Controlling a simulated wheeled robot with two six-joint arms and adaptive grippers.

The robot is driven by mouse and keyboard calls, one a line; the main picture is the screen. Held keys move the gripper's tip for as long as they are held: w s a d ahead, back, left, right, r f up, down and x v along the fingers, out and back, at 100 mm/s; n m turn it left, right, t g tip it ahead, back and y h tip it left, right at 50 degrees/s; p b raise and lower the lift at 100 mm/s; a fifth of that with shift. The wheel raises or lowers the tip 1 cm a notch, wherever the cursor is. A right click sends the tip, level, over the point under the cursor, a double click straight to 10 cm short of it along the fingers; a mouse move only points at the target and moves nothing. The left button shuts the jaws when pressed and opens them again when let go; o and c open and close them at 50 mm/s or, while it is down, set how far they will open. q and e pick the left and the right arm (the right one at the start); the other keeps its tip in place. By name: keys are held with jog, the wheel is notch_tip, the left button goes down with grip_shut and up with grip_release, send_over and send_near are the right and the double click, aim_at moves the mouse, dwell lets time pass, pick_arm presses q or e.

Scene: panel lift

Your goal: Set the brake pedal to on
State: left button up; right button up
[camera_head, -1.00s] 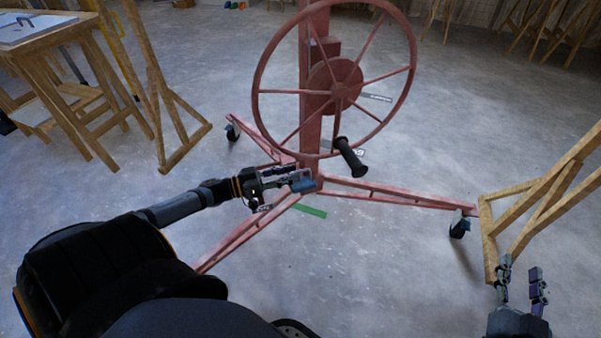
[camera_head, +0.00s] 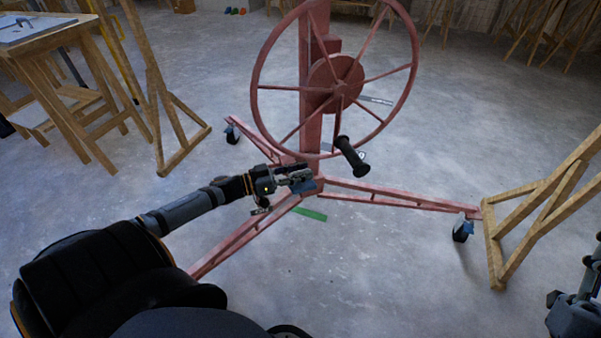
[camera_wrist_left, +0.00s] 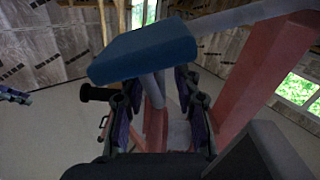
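The brake pedal is a blue block (camera_head: 307,188) low at the foot of the red panel lift (camera_head: 312,110). In the left wrist view the pedal (camera_wrist_left: 145,52) sits on a grey lever running up right to the red frame. My left gripper (camera_head: 303,177) is right at the pedal in the head view and partly covers it. In the left wrist view its dark fingers (camera_wrist_left: 158,85) stand apart, with a grey bar showing in the gap and the pedal across the upper part of the view. Contact cannot be told. My right gripper (camera_head: 585,280) is partly cut off at the right edge.
The large red wheel (camera_head: 333,86) with a black handle (camera_head: 351,156) stands above the pedal. Red legs on casters (camera_head: 463,228) spread over the floor. A wooden stand (camera_head: 535,210) is at right, a wooden table (camera_head: 45,40) at left. A green strip (camera_head: 310,214) lies on the floor.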

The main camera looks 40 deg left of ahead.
pick_arm(q)
grip_shut()
dwell(0.5)
